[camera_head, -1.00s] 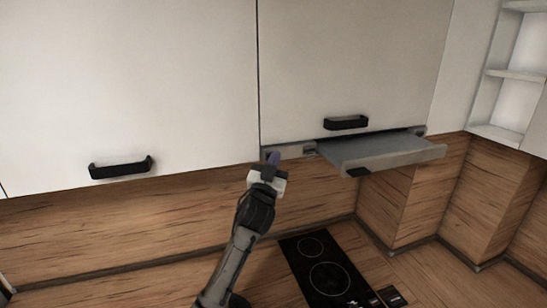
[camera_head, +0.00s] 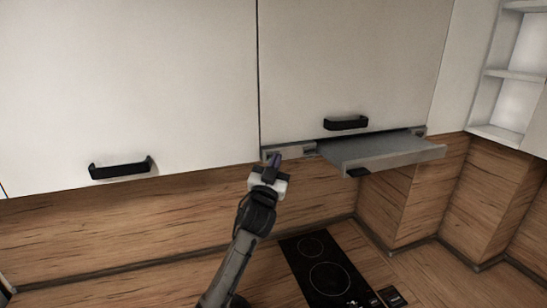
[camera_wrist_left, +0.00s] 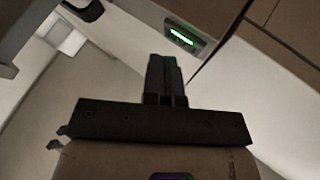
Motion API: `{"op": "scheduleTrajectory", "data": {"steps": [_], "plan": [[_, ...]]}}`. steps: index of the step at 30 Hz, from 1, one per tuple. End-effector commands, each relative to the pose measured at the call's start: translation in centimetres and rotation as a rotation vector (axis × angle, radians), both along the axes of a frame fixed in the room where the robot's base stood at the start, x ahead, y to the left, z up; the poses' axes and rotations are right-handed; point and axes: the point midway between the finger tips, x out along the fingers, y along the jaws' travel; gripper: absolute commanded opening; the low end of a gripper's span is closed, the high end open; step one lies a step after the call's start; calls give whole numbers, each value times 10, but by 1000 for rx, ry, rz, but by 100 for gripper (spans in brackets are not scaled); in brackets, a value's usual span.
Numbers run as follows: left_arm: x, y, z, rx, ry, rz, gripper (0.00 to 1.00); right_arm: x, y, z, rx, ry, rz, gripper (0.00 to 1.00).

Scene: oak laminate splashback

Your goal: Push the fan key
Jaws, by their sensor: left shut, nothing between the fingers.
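The range hood (camera_head: 385,150) is a grey slab pulled out under the right wall cabinet. A pale strip (camera_head: 290,152) runs along its left end, under the cabinet's lower edge. In the left wrist view a small dark panel with a bright green lit bar (camera_wrist_left: 181,37) shows ahead and to the right of the fingertips; I cannot tell whether this is the fan key. My left gripper (camera_head: 273,160) is shut and empty, pointing up just below the strip's left end. Its closed fingers also show in the left wrist view (camera_wrist_left: 164,68), seemingly apart from the green bar.
A black cooktop (camera_head: 325,270) lies on the wooden counter below. Black cabinet handles (camera_head: 346,123) stick out from the white doors, one above the hood. Open white shelves (camera_head: 512,75) stand at the right. The space left of the hood is free.

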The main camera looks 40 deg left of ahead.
Motion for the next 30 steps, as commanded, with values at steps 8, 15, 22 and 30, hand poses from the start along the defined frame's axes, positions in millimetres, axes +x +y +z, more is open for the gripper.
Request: {"op": "scheduleTrajectory", "data": {"steps": [8, 15, 22, 30], "plan": [[-4, -8, 0, -1, 0, -2, 0, 0, -2, 1, -5, 0, 4, 43], [-16, -27, 0, -2, -1, -1, 0, 0, -1, 4, -4, 0, 3, 43], [-26, -45, 0, 0, 0, -1, 0, 0, 0, 5, 1, 0, -1, 43], [-30, -52, 0, -1, 1, 0, 0, 0, 1, 6, 5, 1, -4, 43]]}}
